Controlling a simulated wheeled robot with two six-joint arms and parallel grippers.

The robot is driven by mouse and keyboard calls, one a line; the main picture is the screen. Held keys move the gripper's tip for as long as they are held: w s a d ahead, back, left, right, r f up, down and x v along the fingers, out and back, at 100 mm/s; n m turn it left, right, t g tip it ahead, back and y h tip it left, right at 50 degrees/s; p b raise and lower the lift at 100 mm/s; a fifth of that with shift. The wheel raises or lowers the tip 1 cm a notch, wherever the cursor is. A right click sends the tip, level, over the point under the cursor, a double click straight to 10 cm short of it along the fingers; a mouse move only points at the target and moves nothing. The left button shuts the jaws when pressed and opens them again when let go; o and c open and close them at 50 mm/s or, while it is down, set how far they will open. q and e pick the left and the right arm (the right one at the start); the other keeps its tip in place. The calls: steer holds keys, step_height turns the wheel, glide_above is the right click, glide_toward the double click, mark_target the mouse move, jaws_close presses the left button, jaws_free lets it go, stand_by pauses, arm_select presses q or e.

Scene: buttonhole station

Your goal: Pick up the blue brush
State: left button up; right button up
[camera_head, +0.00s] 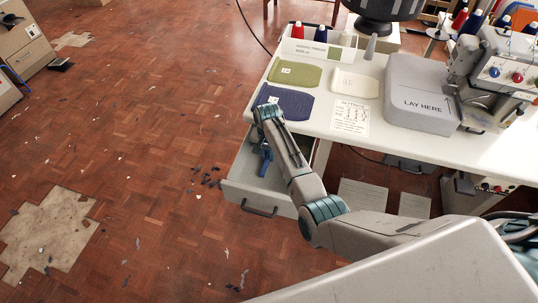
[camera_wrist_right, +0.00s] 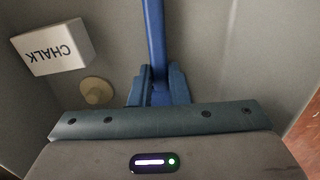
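The blue brush (camera_head: 264,165) is at the open drawer under the table's left end. In the right wrist view its long blue handle (camera_wrist_right: 154,30) runs from the top edge down between my fingers. My right gripper (camera_wrist_right: 158,75) points into the drawer, with a finger close against each side of the handle; it looks shut on it. In the head view this gripper (camera_head: 263,143) is small and partly covers the brush. Whether the brush touches the drawer floor is unclear. My left gripper is not in view.
The grey drawer (camera_head: 237,192) also holds a white CHALK box (camera_wrist_right: 52,46) and a round tan piece (camera_wrist_right: 96,91). Above it, the white table (camera_head: 335,92) bears a dark blue cloth piece (camera_head: 292,101), a green one (camera_head: 294,73) and a grey LAY HERE block (camera_head: 418,92).

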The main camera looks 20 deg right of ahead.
jaws_close()
steer(key=shift+r, duration=0.1)
